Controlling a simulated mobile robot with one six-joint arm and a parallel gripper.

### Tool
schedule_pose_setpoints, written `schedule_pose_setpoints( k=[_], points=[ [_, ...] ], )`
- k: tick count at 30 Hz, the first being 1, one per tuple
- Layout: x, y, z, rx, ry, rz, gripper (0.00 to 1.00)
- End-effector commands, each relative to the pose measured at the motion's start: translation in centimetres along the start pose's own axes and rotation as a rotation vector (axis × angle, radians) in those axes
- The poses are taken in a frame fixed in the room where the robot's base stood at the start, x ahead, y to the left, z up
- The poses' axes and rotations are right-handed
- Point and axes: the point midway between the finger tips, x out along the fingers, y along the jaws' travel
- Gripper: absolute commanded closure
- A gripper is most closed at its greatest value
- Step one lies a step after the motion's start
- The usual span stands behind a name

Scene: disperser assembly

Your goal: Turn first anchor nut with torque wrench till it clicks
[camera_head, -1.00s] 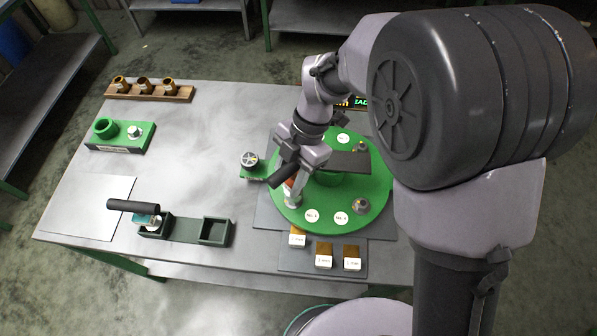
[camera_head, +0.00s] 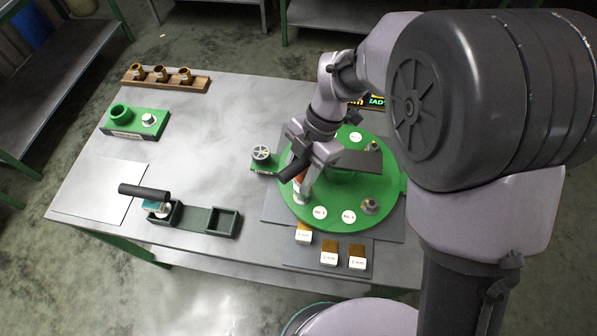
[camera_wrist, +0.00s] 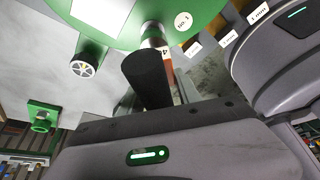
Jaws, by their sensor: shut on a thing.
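A torque wrench (camera_head: 293,168) with a thick black handle and an orange-red part below it is held in my gripper (camera_head: 308,156). The handle (camera_wrist: 147,78) and orange-red part also show large in the wrist view. The wrench stands over the front left of the round green plate (camera_head: 343,214), near the label No. 1 (camera_head: 319,212). Its lower metal end hides whatever nut lies under it, so I cannot see how it is seated. Other nuts show on the plate at front right (camera_head: 370,206) and at back right (camera_head: 374,146).
A second black-handled tool (camera_head: 146,191) rests at a dark green holder (camera_head: 222,222). A green block (camera_head: 135,120), a brown rack of bronze parts (camera_head: 165,78) and a round gauge-like part (camera_head: 261,153) stand on the table. Small labelled blocks (camera_head: 329,257) lie at the front. The table's middle is clear.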

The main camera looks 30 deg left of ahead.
Motion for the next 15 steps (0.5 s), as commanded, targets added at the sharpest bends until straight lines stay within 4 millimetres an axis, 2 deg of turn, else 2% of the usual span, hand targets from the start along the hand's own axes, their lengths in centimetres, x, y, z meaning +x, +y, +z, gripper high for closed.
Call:
schedule_pose_setpoints(
  k=[15],
  points=[
    [1.3,0.0,0.5,0.000,0.000,0.001,1.00]
  ],
)
